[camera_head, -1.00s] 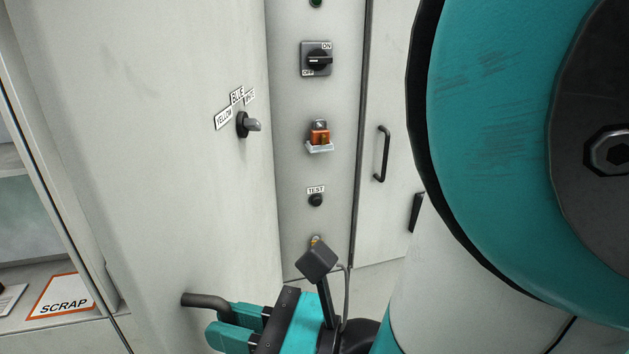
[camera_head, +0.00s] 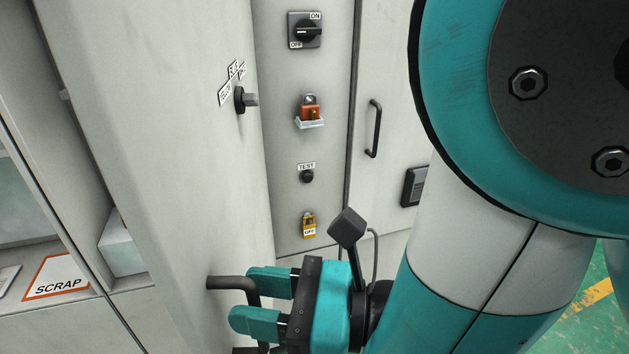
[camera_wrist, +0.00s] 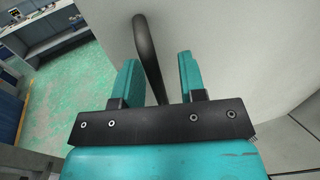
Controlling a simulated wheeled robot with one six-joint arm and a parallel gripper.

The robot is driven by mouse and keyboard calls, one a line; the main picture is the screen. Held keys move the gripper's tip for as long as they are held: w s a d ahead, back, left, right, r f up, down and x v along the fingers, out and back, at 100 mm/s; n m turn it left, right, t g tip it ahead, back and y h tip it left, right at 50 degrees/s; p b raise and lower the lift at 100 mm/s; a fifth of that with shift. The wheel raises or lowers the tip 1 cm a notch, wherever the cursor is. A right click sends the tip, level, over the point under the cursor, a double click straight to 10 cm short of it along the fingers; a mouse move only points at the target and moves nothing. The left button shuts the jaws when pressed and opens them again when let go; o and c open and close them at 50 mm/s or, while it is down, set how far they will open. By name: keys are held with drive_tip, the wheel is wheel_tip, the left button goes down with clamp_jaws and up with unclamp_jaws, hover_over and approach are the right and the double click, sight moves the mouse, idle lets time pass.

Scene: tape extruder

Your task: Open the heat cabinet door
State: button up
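The pale grey door (camera_head: 170,150) with a dark bar handle (camera_head: 226,282) fills the left middle of the head view. I take it for the heat cabinet door. My gripper (camera_head: 243,293) is at this handle, low in the view. In the wrist view, the handle (camera_wrist: 148,45) runs between the two teal fingers of my gripper (camera_wrist: 158,58). The fingers are apart, with a gap visible beside the bar, so they are around it and not closed on it. The handle's lower end is partly hidden by the gripper. I cannot tell whether the door is ajar.
A selector knob (camera_head: 243,100) sticks out of the door. A panel right of it carries an on/off switch (camera_head: 306,31), a red padlock (camera_head: 310,108) and a yellow padlock (camera_head: 309,225). Another door handle (camera_head: 374,128) is further right. Green floor (camera_wrist: 70,90) is open at left in the wrist view.

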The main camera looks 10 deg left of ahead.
drive_tip(key=p, duration=1.6)
approach(165, 111)
drive_tip(key=a, duration=0.5)
drive_tip(key=shift+a, duration=0.2)
